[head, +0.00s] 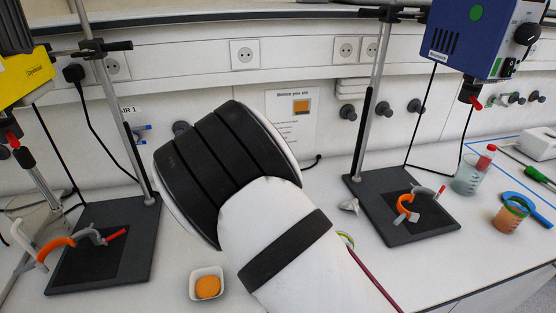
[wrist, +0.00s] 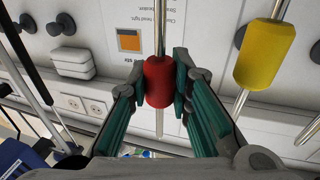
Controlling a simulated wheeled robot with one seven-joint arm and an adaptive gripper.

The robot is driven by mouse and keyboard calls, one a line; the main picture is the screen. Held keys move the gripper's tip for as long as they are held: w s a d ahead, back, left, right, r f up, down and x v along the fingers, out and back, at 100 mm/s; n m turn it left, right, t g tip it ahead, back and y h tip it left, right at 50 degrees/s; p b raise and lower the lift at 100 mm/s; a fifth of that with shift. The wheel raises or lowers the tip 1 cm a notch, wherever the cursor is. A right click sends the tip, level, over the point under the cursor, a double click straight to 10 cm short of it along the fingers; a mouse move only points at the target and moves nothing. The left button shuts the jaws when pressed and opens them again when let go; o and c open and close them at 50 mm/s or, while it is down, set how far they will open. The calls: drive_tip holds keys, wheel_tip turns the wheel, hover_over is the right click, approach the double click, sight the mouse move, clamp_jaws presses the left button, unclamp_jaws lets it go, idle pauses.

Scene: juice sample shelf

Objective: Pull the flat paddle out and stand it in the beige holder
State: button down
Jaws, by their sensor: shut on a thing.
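In the wrist view my gripper (wrist: 160,72) is shut on the red grip of a red-handled tool (wrist: 160,88), with one finger on each side. The tool's metal shaft runs up out of the picture, and a thinner rod shows below the grip. Its far end is out of view, so I cannot tell whether it is the flat paddle. A yellow-handled tool (wrist: 265,55) is to the right, apart from my gripper. In the head view my arm hides the gripper and the tool. I cannot make out a beige holder in either view.
In the head view stand bases (head: 140,242) (head: 369,210) flank my arm, with a blue stirrer motor (head: 468,35) above the right one. A white dish (head: 198,277) holds an orange item.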

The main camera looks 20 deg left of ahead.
drive_tip(key=shift+f+b, duration=0.35)
drive_tip(key=shift+f, duration=1.1)
drive_tip(key=c, duration=1.4)
unclamp_jaws()
drive_tip(key=shift+o, duration=0.2)
drive_tip(key=r+v, duration=0.1)
drive_tip(key=v, duration=1.1)
drive_tip(key=shift+f, duration=0.5)
